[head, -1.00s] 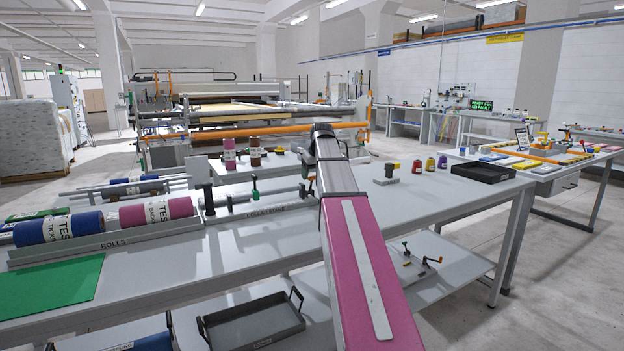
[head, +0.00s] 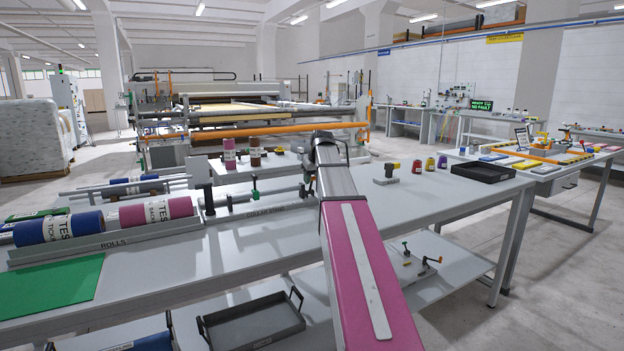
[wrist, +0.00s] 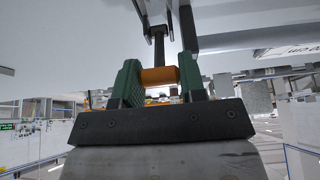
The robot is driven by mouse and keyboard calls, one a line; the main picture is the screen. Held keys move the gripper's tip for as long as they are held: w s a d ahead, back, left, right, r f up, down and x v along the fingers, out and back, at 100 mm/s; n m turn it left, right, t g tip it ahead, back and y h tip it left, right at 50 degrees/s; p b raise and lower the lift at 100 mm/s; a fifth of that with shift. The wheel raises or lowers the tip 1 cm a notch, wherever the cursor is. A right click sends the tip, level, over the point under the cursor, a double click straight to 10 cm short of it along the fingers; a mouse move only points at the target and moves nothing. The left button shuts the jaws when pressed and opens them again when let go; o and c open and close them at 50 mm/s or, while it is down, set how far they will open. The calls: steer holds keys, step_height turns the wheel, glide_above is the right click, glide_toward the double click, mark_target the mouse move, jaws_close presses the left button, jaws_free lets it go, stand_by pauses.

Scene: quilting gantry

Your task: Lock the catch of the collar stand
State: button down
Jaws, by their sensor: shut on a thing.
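The collar stand (head: 265,213) is a grey labelled base on the table with a bar lying along it. A green-handled clamp (head: 254,188) stands upright at its middle; my arm hides the stand's right end. In the wrist view, my gripper (wrist: 158,78) has two green fingers shut on an orange handle (wrist: 160,74). A dark stem (wrist: 158,45) runs from this handle towards grey metal parts at the top. The handle looks like the catch's grip, but whether the catch is locked cannot be told. In the head view my gripper is hidden behind my arm.
Left of the stand lie fabric rolls (head: 155,211) in a rack and a green mat (head: 50,287). The table front is mostly clear.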

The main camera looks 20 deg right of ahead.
steer(key=shift+s+f+t, duration=0.25)
steer(key=shift+s+t, duration=0.35)
steer(key=shift+t, duration=0.2)
steer(key=c, duration=0.7)
jaws_free()
steer(key=shift+d+r, duration=0.1)
steer(key=v, duration=1)
steer(key=shift+s+d+r, duration=0.1)
steer(key=shift+s+r, duration=0.05)
steer(key=shift+s, duration=0.1)
